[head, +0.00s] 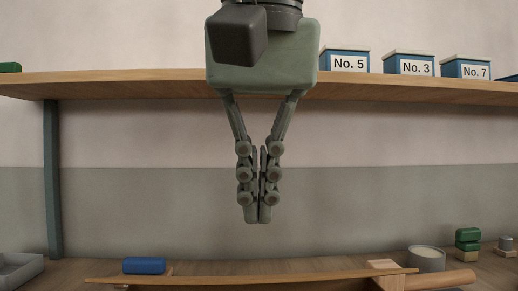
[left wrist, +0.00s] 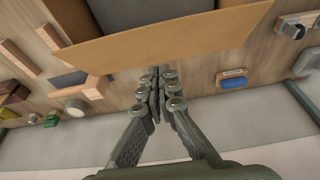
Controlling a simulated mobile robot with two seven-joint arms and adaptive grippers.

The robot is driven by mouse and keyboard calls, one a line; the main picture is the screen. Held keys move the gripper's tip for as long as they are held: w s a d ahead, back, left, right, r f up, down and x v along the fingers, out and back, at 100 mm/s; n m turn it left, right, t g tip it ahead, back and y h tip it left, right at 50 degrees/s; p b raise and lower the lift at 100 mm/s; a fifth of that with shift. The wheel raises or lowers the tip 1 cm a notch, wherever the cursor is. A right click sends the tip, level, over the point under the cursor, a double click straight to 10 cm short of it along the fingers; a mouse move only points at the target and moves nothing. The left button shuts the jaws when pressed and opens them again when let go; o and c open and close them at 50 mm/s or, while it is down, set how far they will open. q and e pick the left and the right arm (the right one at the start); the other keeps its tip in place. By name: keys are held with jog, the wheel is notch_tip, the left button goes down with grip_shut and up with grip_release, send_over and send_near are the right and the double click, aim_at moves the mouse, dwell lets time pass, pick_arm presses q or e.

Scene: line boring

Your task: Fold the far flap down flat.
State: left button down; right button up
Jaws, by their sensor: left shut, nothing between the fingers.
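The far flap is a tan cardboard panel, seen as a long thin strip (head: 250,277) at the bottom of the head view. In the left wrist view the flap (left wrist: 165,45) is a broad brown panel along the near side of a grey area at the top edge, open and not lying over it. My left gripper (head: 257,220) is shut and empty, fingers pointing down, above the flap in the head view. In the left wrist view its fingertips (left wrist: 160,75) appear close to the flap's outer edge; contact cannot be told. My right gripper is not in view.
A shelf (head: 150,85) with labelled boxes (head: 345,62) runs behind the gripper. Wooden pieces lie at the right front.

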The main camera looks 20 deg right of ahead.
aim_at(259, 278)
pick_arm(q)
jog(key=shift+s+a+f, duration=0.1)
jog(key=shift+s+f, duration=0.15)
jog(key=shift+f, duration=0.45)
jog(key=shift+s+a+f, duration=0.1)
jog(key=shift+s+f, duration=0.2)
jog(key=shift+f, duration=0.35)
jog(key=shift+s+f, duration=0.25)
jog(key=shift+f, duration=0.45)
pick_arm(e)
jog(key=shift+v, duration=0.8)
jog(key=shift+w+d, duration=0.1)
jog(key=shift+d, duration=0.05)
pick_arm(q)
jog(key=shift+b, duration=0.3)
jog(key=shift+s+f, duration=0.1)
jog(key=shift+f, duration=0.1)
jog(key=s+f+b, duration=0.1)
jog(key=s+f+t+b, duration=0.1)
jog(key=f, duration=0.1)
jog(key=shift+a+t, duration=0.3)
jog(key=shift+a, duration=0.05)
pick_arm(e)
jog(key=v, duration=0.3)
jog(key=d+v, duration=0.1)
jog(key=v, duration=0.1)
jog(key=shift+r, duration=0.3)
